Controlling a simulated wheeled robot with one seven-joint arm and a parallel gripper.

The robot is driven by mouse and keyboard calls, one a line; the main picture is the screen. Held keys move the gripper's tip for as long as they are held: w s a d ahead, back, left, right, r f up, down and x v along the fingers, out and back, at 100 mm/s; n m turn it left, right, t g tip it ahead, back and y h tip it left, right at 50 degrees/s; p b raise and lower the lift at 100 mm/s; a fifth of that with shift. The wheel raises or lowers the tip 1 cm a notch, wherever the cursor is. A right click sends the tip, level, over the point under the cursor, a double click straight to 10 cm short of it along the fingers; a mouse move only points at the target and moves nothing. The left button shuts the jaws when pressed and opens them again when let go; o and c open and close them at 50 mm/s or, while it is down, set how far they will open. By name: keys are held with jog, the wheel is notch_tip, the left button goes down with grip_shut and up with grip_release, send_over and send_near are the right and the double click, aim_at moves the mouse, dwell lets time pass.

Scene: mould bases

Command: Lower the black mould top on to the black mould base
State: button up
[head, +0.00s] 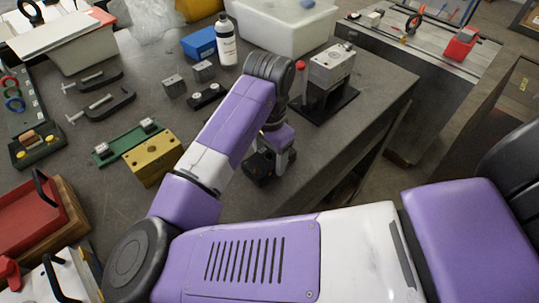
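My gripper (278,152) is low over the table near its right edge, pointing down, and my arm partly hides it. A black block (258,168) is right at or under the fingers. I cannot tell whether it is the mould top, the mould base or both together, nor whether the fingers are closed on it. A smaller black piece (207,96) with bright metal pins or inserts lies farther back on the table. A green base (122,146) with metal pieces on it lies to the left, beside a brass-coloured block (153,160) with holes.
A grey block on a black stand (325,103) is behind my gripper to the right. Two small metal blocks (174,86), a white bottle (226,45), a blue box (199,43) and black clamps (101,108) stand farther back. Bare table (325,150) lies right of my gripper, up to the edge.

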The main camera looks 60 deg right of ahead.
aim_at(269, 160)
grip_shut()
jog(key=shift+r, duration=0.1)
jog(key=shift+r, duration=0.1)
jog(key=shift+r+p, duration=1.35)
jog(key=shift+p, duration=0.05)
